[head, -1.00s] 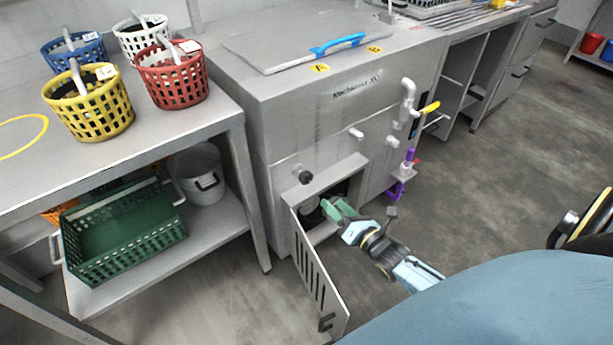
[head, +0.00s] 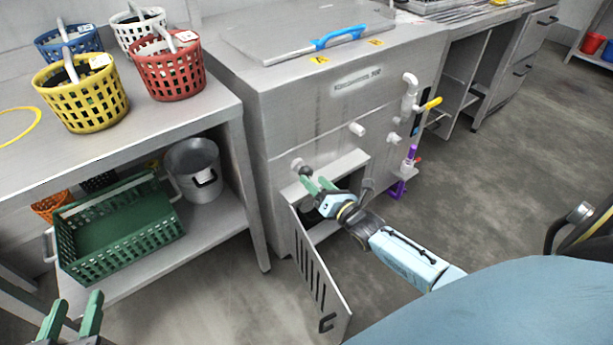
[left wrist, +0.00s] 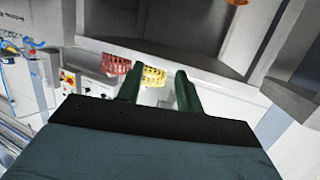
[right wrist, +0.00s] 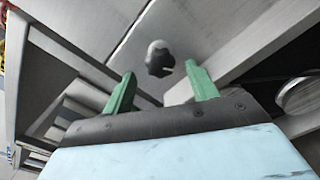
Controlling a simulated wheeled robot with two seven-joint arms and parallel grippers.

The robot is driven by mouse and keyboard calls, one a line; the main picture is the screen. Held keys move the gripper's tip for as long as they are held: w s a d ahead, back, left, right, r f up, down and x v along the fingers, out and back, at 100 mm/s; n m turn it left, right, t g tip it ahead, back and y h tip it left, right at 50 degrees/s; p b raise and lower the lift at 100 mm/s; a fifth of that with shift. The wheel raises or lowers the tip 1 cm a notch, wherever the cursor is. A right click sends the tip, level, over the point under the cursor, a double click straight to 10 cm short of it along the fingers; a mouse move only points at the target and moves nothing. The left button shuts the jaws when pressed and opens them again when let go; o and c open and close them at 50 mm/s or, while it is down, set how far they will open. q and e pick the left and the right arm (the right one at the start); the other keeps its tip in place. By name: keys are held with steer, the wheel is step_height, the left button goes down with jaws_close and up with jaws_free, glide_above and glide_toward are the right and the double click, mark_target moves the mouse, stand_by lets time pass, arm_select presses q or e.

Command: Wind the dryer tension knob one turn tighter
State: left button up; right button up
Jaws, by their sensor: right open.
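A dark lobed knob (head: 306,171) sits on the front of the steel machine (head: 285,115), just above the open hatch. It also shows in the right wrist view (right wrist: 159,62), on a pale stem. My right gripper (head: 316,184) is open, its green fingers just below and right of the knob in the head view. In the right wrist view the knob appears in line with the gap between the fingertips, beyond them; I see no contact. My left gripper (head: 72,312) is open and empty at the lower left, away from the machine.
The hatch door (head: 318,275) hangs open below the knob, beside my right arm. White pipe stubs (head: 357,129) stick out of the machine front. A table with baskets stands left, with a green crate (head: 115,225) and a pot (head: 195,170) on its lower shelf. Floor between is clear.

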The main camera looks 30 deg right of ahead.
mark_target(309, 176)
steer(key=w+b, duration=0.1)
steer(key=w, duration=0.3)
steer(key=shift+w+a+b, duration=0.1)
steer(key=shift+a+b, duration=0.05)
steer(key=shift+b, duration=0.25)
arm_select(q)
step_height(309, 176, up, 9)
steer(key=d+t+h, duration=0.1)
steer(key=t+h, duration=0.1)
steer(key=t, duration=0.4)
steer(key=shift+s+d, duration=0.15)
steer(key=shift+d, duration=0.15)
arm_select(e)
steer(key=shift+w, duration=0.3)
steer(key=c, duration=1)
arm_select(q)
steer(key=shift+f, duration=0.1)
